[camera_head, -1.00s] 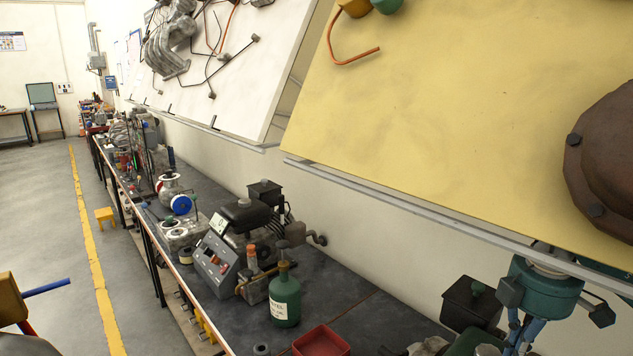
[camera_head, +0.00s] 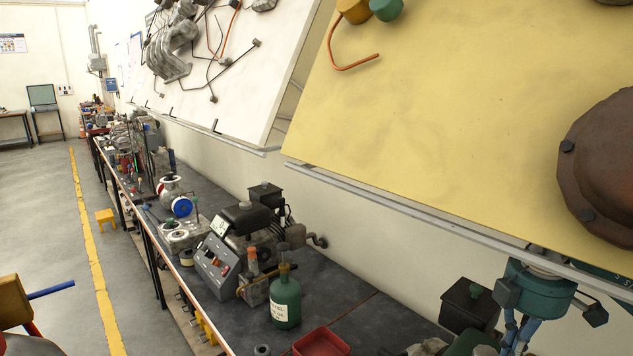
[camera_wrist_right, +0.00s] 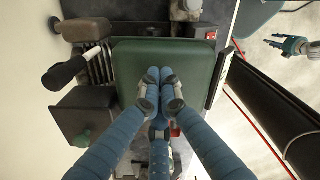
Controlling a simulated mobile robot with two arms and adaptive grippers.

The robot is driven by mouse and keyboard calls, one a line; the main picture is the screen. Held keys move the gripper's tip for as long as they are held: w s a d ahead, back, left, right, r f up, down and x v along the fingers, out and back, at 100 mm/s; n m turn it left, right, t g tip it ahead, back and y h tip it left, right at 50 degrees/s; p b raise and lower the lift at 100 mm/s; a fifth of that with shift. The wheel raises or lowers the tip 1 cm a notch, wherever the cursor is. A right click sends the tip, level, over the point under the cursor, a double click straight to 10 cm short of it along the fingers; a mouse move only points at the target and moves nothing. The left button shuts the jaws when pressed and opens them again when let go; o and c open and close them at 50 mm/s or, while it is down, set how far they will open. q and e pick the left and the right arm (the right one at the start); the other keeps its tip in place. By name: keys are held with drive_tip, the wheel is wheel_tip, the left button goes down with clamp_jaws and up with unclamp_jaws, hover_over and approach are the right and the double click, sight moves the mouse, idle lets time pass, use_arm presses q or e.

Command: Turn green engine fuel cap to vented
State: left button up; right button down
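A green-topped engine (camera_wrist_right: 185,75) lies under my right gripper (camera_wrist_right: 160,78) in the right wrist view. My right gripper's blue fingers also show at the lower right of the head view (camera_head: 518,332). Two fingertips are close together over the green top; the third finger's gap is unclear. My left gripper (camera_wrist_right: 275,40) is apart from the engine, fingers spread and empty.
A labelled green bottle (camera_head: 285,302) and a red tray (camera_head: 322,342) stand on the dark bench (camera_head: 345,290). A grey control box (camera_head: 216,266) and other engine parts stand farther along. A sloping yellow board (camera_head: 460,120) overhangs the bench. The floor at left is open.

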drive_tip(key=shift+w+f, duration=0.15)
drive_tip(key=shift+f, duration=0.2)
drive_tip(key=shift+w+d+p, duration=0.25)
drive_tip(key=shift+w+p, duration=0.4)
drive_tip(key=shift+w, duration=0.4)
